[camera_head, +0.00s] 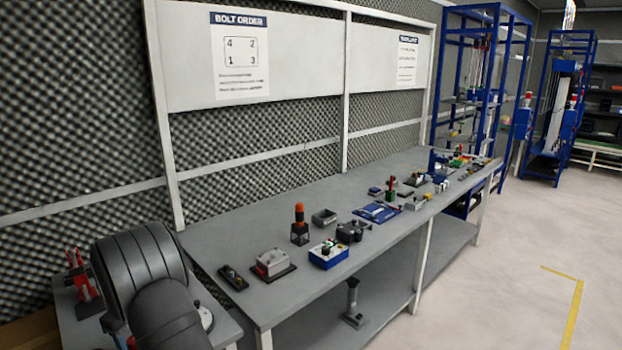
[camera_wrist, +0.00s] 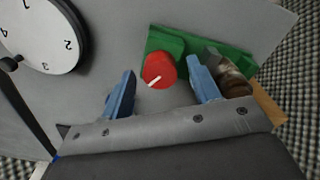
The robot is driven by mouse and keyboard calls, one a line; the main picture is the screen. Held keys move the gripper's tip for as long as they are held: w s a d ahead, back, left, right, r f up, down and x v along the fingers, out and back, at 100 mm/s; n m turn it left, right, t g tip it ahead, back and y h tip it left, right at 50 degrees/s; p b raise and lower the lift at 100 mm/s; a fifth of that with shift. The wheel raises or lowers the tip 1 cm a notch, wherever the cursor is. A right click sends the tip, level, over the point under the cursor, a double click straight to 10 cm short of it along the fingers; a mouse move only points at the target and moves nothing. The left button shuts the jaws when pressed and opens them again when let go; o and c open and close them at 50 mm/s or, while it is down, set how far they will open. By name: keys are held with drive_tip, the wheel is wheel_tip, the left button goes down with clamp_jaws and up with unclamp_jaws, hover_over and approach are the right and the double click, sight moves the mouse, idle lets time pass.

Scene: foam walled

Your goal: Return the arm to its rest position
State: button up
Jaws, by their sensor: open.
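My gripper (camera_wrist: 161,68) shows in the wrist view with two blue fingers spread wide and nothing held. A red round knob (camera_wrist: 157,72) with a white pointer line sits on a green base (camera_wrist: 166,42) beyond and between the fingertips, with a gap on both sides. I cannot tell how far the fingertips are from it in depth. In the head view my arm is folded large at the lower left, over a small side table (camera_head: 72,318); its gripper is hidden there.
In the wrist view a white numbered dial (camera_wrist: 45,40) lies left, and a brownish cylinder (camera_wrist: 233,78) is close by the right finger. In the head view a long grey workbench (camera_head: 225,235) carries several devices, including an orange-topped post (camera_head: 299,215). Open floor (camera_head: 520,270) lies right.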

drive_tip(key=n, duration=0.4)
drive_tip(key=shift+n, duration=2.6)
